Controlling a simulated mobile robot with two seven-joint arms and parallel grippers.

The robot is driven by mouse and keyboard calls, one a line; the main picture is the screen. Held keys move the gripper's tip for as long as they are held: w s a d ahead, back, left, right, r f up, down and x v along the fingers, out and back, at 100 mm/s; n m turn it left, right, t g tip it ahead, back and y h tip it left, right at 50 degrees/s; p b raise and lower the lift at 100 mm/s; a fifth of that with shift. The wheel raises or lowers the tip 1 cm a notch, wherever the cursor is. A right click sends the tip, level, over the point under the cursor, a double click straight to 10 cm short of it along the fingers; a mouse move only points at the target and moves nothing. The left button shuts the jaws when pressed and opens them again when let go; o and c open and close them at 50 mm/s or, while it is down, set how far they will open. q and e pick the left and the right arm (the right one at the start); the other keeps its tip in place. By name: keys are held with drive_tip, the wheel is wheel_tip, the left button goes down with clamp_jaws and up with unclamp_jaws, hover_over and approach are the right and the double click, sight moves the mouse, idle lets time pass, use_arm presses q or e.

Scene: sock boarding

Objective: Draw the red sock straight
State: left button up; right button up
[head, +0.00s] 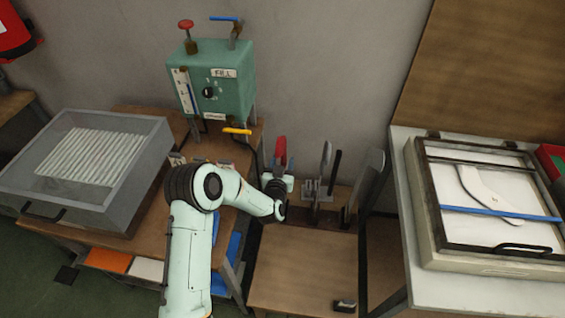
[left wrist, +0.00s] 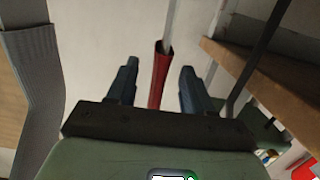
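The red sock (head: 280,151) stands upright above the small wooden table in the head view, just beyond my left gripper (head: 279,180). In the left wrist view the red sock (left wrist: 159,76) sits on a thin pale upright form (left wrist: 171,22) that comes out of its top end. The two dark fingers of my left gripper (left wrist: 158,68) are spread, one on each side of the sock, with a gap on both sides. Its lower part is hidden behind the gripper body. My right gripper is in neither view.
Beside the sock stand a grey form (head: 325,160), a dark form (head: 335,172) and a larger grey board (head: 366,186). A teal box (head: 215,80) with valves stands behind left. The front of the wooden table (head: 300,268) is mostly clear. A framed tray (head: 430,235) lies at right.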

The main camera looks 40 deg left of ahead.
use_arm(q)
drive_tip(key=shift+r, duration=0.15)
drive_tip(key=f+b+v, duration=0.1)
drive_tip(key=b+v, duration=0.1)
drive_tip(key=v, duration=0.6)
drive_tip(key=shift+s+d, duration=0.25)
drive_tip(key=shift+s, duration=0.15)
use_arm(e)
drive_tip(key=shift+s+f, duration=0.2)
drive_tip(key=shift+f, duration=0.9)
use_arm(q)
drive_tip(key=s+d+f+m+g+h+p, duration=0.1)
drive_tip(key=s+d+f+g+h+p, duration=0.7)
drive_tip(key=d+f, duration=0.6)
drive_tip(key=s+d+f+g+h+p, duration=0.1)
drive_tip(key=s+d+g, duration=0.2)
drive_tip(key=s, duration=0.7)
drive_tip(key=s+d+f+g+h+p, duration=0.1)
drive_tip(key=s+d+f+g+h, duration=0.1)
drive_tip(key=s+d+g, duration=0.2)
drive_tip(key=s+d, duration=0.3)
drive_tip(key=s, duration=0.4)
drive_tip(key=shift+f+m+g+h+p, duration=0.25)
drive_tip(key=shift+m+g+h+p, duration=0.05)
drive_tip(key=shift+m+p, duration=0.1)
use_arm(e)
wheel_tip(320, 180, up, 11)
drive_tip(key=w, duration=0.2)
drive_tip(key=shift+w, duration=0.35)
